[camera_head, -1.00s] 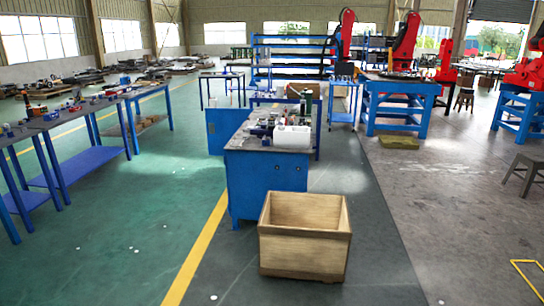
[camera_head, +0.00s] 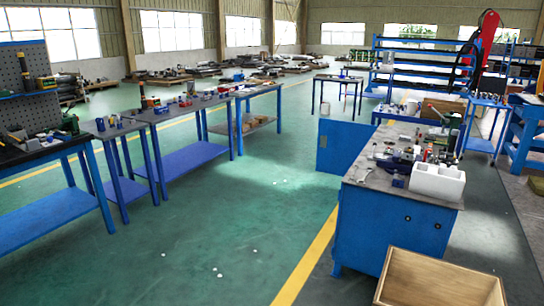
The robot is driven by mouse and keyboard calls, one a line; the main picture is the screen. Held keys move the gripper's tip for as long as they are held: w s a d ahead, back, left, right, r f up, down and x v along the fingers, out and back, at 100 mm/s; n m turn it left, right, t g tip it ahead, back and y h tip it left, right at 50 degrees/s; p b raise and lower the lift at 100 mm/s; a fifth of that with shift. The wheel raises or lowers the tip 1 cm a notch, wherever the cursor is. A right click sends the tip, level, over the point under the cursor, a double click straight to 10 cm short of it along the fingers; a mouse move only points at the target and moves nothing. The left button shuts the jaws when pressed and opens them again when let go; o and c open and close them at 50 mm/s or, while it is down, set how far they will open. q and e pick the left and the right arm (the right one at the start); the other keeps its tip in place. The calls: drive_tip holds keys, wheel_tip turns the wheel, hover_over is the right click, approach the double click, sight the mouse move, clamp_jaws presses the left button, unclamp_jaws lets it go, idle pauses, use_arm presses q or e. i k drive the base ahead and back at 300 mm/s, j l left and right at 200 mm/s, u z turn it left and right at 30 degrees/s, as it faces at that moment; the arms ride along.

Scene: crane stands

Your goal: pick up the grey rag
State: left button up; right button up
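I cannot make out a grey rag in the head view. Small mixed items crowd the blue workbench (camera_head: 388,236) on the right, and a rag among them is too small to tell. Several small items also lie on the long table (camera_head: 172,113) at the left. Neither of my grippers is in view.
A wooden crate (camera_head: 440,283) stands on the floor at the bottom right, before the workbench. A white box (camera_head: 437,181) sits on the workbench. A blue table with a pegboard (camera_head: 22,72) is at the far left.

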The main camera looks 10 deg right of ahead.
sight(407, 138)
drive_tip(key=i+j, duration=0.1)
drive_tip(key=i, duration=1.7)
drive_tip(key=i+z, duration=0.35)
drive_tip(key=i+j+z, duration=0.2)
drive_tip(key=i+z, duration=0.15)
drive_tip(key=i+j+z, duration=0.4)
drive_tip(key=i+z, duration=0.3)
drive_tip(key=i+j+z, duration=0.25)
drive_tip(key=z, duration=0.15)
drive_tip(key=i+j+z, duration=0.3)
drive_tip(key=z, duration=0.15)
